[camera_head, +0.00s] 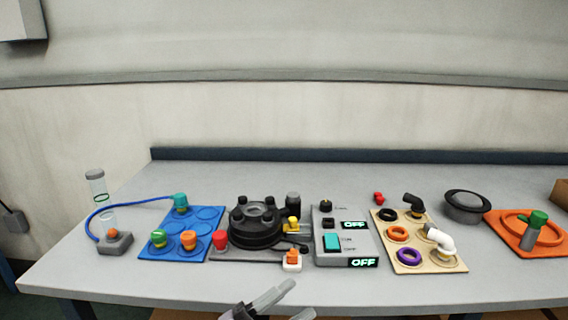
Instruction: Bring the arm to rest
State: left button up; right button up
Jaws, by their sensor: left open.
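My left gripper (283,304) shows at the bottom edge of the head view, in front of the table's front edge. Its two pale fingers are spread apart with nothing between them. It is clear of everything on the table. The rest of the left arm is cut off by the frame. My right gripper is not in this view.
The grey table (130,284) holds a blue mat (178,246) with coloured fittings, a black round device (255,222), a switch box (345,240) reading OFF, a beige ring board (419,262), a dark bowl (467,206) and an orange plate (513,238). The table's back is clear.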

pick_arm(q)
jog(key=s+a+f+n+t+y+p, duration=0.1)
jog(key=s+a+f+n+t+y, duration=0.15)
jog(key=a+f+n+y, duration=0.55)
jog(key=s+a+f+n+t+y, duration=0.1)
jog(key=s+a+f+n+y, duration=0.3)
jog(key=a+f+n+y, duration=0.45)
jog(key=s+a+f+n+g, duration=0.3)
jog(key=s+a+f+g, duration=0.1)
jog(key=s+f, duration=0.3)
jog(key=shift+s+a+f+n+p, duration=0.3)
jog(key=shift+s+f+n+p, duration=0.1)
jog(key=shift+s, duration=0.6)
